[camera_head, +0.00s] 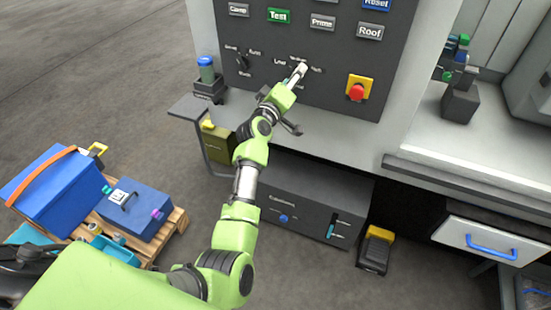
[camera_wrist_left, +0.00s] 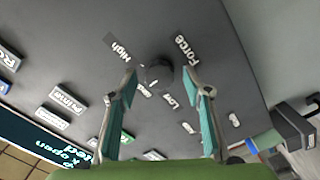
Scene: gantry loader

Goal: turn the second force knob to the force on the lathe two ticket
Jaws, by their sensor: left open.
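In the left wrist view, a dark round knob (camera_wrist_left: 158,72) stands on the grey control panel (camera_wrist_left: 215,70). The label Force (camera_wrist_left: 186,49) is beside it, with High, Low and another small label around it. My left gripper (camera_wrist_left: 166,88) is open, its two teal-padded fingers on either side below the knob, which is not gripped. In the head view my left gripper (camera_head: 300,70) reaches to the panel and hides this knob and part of its labels. The knob's pointer direction cannot be told. No ticket can be read as lathe two's. My right gripper is not in view.
Another dark knob (camera_head: 243,62) sits left of my gripper. A red emergency button (camera_head: 357,92) on a yellow plate is at the right. Labelled buttons, including green Test (camera_head: 278,16), are above. A dark cabinet (camera_head: 300,205) and blue cases (camera_head: 137,208) are below.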

